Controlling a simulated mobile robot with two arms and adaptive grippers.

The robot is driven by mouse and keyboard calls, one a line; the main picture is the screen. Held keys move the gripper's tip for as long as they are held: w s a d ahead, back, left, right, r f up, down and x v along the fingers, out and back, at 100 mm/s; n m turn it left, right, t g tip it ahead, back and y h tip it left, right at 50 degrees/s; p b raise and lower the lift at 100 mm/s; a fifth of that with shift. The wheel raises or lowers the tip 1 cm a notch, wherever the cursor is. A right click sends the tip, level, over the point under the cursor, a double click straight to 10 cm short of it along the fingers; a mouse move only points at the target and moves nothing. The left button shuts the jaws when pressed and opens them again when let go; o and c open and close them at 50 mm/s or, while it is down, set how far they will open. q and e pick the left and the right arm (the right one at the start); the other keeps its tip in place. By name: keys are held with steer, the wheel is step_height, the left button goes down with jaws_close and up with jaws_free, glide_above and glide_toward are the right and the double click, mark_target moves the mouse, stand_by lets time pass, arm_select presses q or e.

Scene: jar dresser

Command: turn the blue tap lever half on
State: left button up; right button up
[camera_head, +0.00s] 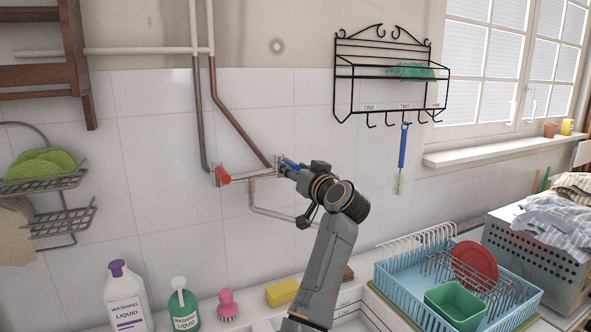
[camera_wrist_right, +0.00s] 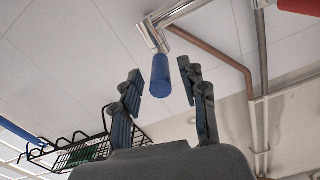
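The blue tap lever (camera_head: 291,163) is on the right end of the chrome wall tap (camera_head: 262,174). My right gripper (camera_head: 288,171) is at it and hides part of it. In the right wrist view the blue lever (camera_wrist_right: 160,77) hangs from the chrome fitting (camera_wrist_right: 150,36), between the two spread fingers of my right gripper (camera_wrist_right: 161,80). The fingers look open, with a gap on each side of the lever. I cannot tell whether either one touches it. My left gripper is not in view.
A red tap handle (camera_head: 222,175) is at the tap's left end. A wire rack (camera_head: 388,75) with a hanging blue-handled brush (camera_head: 403,147) is up to the right. Soap bottles (camera_head: 184,308), a pink brush (camera_head: 227,304) and a blue dish rack (camera_head: 400,288) stand below.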

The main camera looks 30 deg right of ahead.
jaws_close()
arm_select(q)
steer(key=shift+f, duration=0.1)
